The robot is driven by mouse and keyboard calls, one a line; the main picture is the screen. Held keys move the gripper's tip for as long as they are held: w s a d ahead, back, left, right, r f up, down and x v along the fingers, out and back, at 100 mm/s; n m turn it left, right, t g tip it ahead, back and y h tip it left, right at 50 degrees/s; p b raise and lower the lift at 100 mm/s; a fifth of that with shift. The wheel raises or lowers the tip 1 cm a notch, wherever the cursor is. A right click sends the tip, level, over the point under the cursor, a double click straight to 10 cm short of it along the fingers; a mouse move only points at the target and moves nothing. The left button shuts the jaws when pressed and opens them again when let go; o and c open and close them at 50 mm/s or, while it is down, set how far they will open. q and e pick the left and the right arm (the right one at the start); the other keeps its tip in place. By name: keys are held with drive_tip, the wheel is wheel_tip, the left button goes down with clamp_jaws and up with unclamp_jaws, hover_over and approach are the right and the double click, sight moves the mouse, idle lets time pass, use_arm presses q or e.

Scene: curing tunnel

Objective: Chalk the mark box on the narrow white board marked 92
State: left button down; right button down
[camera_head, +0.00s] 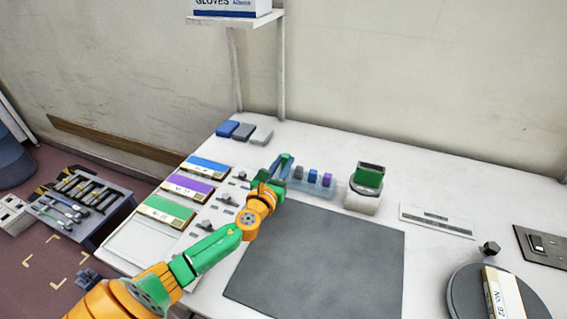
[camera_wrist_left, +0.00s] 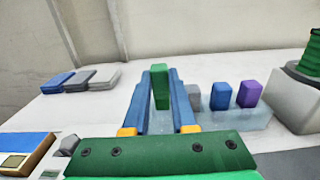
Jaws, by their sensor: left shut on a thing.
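My left gripper (camera_head: 283,168) is at the left end of a pale translucent chalk tray (camera_head: 310,186). In the left wrist view its two blue fingers are shut on a green chalk block (camera_wrist_left: 160,88), which stands upright between them. A blue chalk (camera_wrist_left: 221,96) and a purple chalk (camera_wrist_left: 249,94) stand in the tray to the right, with a grey-blue one partly behind the right finger. The narrow white board marked 92 (camera_head: 503,298) lies on a dark round turntable (camera_head: 462,292) at the lower right. Its mark box cannot be made out. My right gripper is not in view.
A dark grey mat (camera_head: 320,265) covers the table's middle. A white block with a green-topped pad (camera_head: 368,180) stands right of the tray. Boards with blue, purple (camera_head: 188,187) and green bands lie left. Blue and grey blocks (camera_head: 243,132) sit at the back.

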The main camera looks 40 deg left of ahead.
use_arm(q)
drive_tip(key=shift+f+b, duration=0.6)
drive_tip(key=shift+f, duration=0.15)
drive_tip(key=c, duration=0.6)
unclamp_jaws()
drive_tip(key=shift+c, duration=0.2)
drive_tip(key=shift+r, duration=0.15)
wheel_tip(320, 180, up, 7)
drive_tip(key=p, duration=0.7)
